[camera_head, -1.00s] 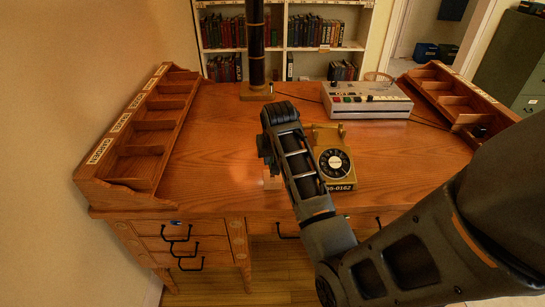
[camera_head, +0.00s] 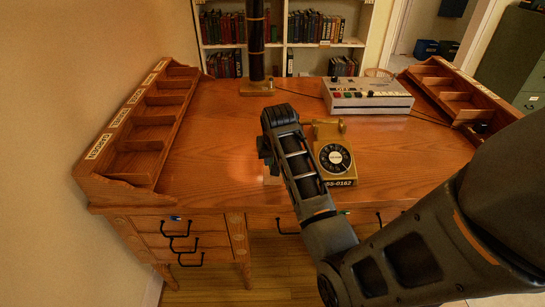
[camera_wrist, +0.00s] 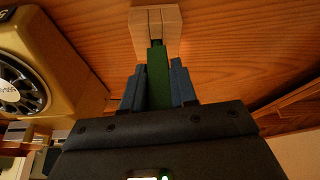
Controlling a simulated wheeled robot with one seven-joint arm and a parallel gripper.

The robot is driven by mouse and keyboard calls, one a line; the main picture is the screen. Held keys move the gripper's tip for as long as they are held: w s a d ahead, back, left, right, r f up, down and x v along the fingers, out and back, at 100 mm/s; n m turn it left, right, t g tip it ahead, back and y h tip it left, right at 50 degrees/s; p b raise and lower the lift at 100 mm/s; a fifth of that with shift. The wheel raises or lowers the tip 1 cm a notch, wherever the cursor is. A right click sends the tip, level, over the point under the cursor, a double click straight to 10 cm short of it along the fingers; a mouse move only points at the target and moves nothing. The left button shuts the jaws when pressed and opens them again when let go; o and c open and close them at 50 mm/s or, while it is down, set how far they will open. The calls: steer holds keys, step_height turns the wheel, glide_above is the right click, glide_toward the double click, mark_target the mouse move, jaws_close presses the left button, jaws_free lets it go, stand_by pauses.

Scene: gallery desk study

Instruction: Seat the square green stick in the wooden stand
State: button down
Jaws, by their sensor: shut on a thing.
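The square green stick (camera_wrist: 157,76) is held between the two blue fingers of my gripper (camera_wrist: 158,86) in the wrist view. Its far end meets the near edge of the pale wooden stand (camera_wrist: 155,22) in that view; I cannot tell whether it is in the stand's opening or only in front of it. In the head view the stand (camera_head: 271,180) shows as a small pale piece on the desk, partly hidden by my arm. My gripper (camera_head: 266,153) is mostly hidden there, and the stick cannot be made out.
A yellow rotary telephone (camera_head: 334,160) stands on the desk (camera_head: 215,150) just right of my arm. A grey machine with buttons (camera_head: 367,96) and a dark column (camera_head: 256,50) stand at the back. Pigeonhole racks line the left (camera_head: 145,135) and right (camera_head: 455,97). The desk's left middle is clear.

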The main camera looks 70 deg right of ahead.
steer(key=shift+f, duration=0.6)
steer(key=c, duration=0.8)
jaws_free()
steer(key=v, duration=0.7)
steer(key=shift+a+r+b, duration=0.15)
steer(key=shift+r+b, duration=0.2)
steer(key=shift+r, duration=0.05)
